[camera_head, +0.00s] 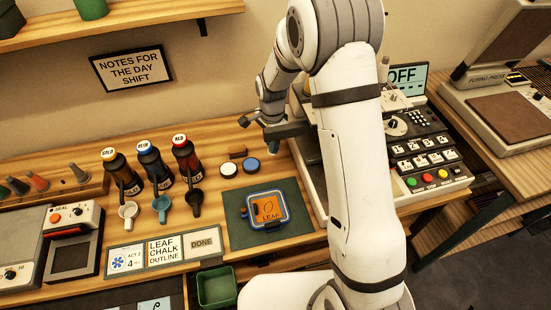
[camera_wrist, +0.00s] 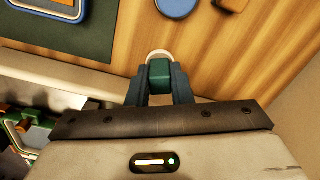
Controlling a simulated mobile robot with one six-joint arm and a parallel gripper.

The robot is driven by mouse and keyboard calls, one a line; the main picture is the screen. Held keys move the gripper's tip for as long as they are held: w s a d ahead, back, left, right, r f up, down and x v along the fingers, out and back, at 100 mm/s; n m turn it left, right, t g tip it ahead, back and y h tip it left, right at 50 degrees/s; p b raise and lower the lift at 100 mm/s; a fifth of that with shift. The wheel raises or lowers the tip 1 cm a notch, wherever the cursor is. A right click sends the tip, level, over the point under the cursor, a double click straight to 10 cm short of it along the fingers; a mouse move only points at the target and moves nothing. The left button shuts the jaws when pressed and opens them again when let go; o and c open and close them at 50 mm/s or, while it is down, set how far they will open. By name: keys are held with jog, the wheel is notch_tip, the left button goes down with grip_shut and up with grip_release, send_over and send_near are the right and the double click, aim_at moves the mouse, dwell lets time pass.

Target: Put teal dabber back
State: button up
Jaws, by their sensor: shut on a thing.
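My gripper (camera_head: 271,138) hangs above the wooden table, right of the bottles and behind the green mat. It is shut on the teal dabber (camera_wrist: 160,74), which sits between the two dark fingers in the wrist view; a pale round edge shows just beyond it. In the head view, only a small teal part of the dabber (camera_head: 273,151) shows below the fingers. A wooden rack (camera_head: 82,190) at the far left of the table holds several dabbers, among them an orange one (camera_head: 38,182). I cannot tell clearly which of its places are empty.
Gold, blue and red bottles (camera_head: 186,160) with small cups stand between rack and gripper. A white-rimmed disc (camera_head: 229,169), a blue disc (camera_head: 253,164) and a brown block (camera_head: 238,153) lie nearby. A blue-framed leaf piece (camera_head: 283,217) lies on the green mat (camera_head: 238,233). A keypad machine (camera_head: 432,150) stands right.

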aim_at(273, 153)
jog(key=shift+f+b, duration=1.25)
jog(key=shift+f, duration=1.3)
jog(key=shift+f, duration=0.25)
jog(key=o, duration=0.9)
jog(key=shift+r, duration=0.1)
notch_tip(273, 153, up, 12)
jog(key=p, duration=0.7)
jog(key=shift+r, duration=0.15)
